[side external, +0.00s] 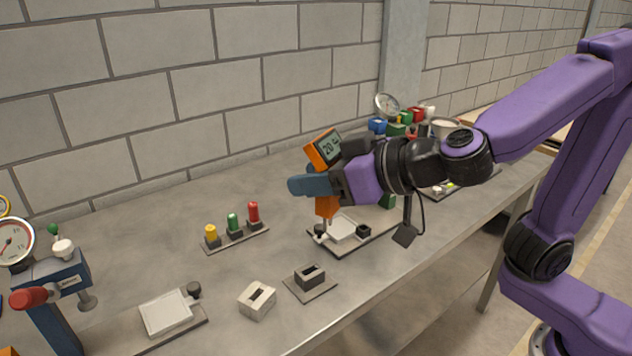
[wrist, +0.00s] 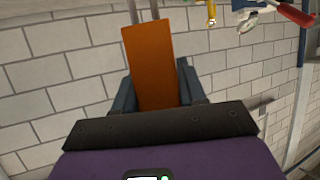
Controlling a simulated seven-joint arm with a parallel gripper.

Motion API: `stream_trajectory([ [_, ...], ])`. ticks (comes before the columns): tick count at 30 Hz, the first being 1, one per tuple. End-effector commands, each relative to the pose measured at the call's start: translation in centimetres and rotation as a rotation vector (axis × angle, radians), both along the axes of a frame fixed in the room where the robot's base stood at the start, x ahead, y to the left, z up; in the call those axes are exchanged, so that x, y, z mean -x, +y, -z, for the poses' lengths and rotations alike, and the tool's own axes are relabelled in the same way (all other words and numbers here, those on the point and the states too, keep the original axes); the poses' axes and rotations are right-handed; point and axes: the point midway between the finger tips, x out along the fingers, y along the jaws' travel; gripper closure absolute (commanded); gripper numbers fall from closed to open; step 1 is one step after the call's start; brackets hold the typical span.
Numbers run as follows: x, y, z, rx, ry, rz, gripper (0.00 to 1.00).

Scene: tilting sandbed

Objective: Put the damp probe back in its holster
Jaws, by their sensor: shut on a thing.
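The damp probe, an orange body with a small lit display, is in my gripper (side external: 311,186). Its display end (side external: 324,150) is up and its lower orange part (side external: 326,206) hangs below the fingers. In the wrist view the orange body (wrist: 153,65) is between the blue-grey fingers, with two metal prongs beyond it. A slotted black holder on a flat plate (side external: 310,277) and a slotted pale block (side external: 258,299) sit near the table's front edge; I cannot tell which is the holster. Both are apart from the probe, lower left of it.
A tray with a white pad (side external: 342,230) lies under the probe. A rack with yellow, green and red pegs (side external: 235,236) stands to the left. A gauge press (side external: 55,280) is at far left. Coloured blocks (side external: 398,128) crowd the back right.

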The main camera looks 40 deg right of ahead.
Motion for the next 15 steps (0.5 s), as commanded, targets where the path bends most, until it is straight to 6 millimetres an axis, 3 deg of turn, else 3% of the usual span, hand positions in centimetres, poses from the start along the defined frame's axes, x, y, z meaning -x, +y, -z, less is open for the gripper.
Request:
stream_trajectory([
  [8,-0.6,-0.1,0.7,0.007,0.001,0.026,0.85],
  [15,-4.1,-1.1,4.5,0.032,-0.003,0.163,0.85],
])
